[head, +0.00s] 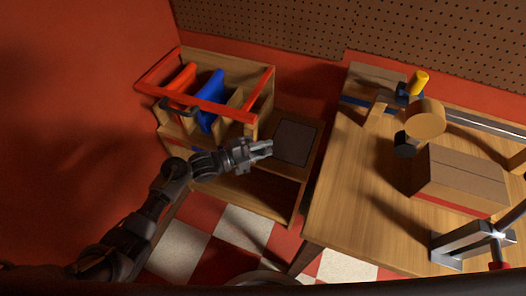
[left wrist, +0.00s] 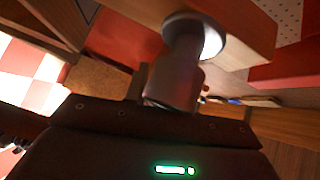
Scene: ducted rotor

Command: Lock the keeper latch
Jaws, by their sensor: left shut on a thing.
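My left gripper (head: 268,147) reaches in from the left to the wooden stand (head: 235,188), at the side of the dark square panel (head: 296,142). In the head view its fingertips are small and what they hold is hidden. In the left wrist view a short grey-brown round knob (left wrist: 178,82) with a bright round collar (left wrist: 197,38) sits in front of the gripper, against a wooden face. The gripper is shut on this knob. I cannot tell whether it is the keeper latch, or whether it is locked. My right gripper is out of view.
A rack with red (head: 178,80) and blue (head: 210,98) panels stands behind my left gripper. The workbench (head: 345,190) at right carries a cardboard box (head: 462,178), a round wooden piece (head: 425,119) and a metal clamp (head: 470,240). A narrow gap separates stand and bench.

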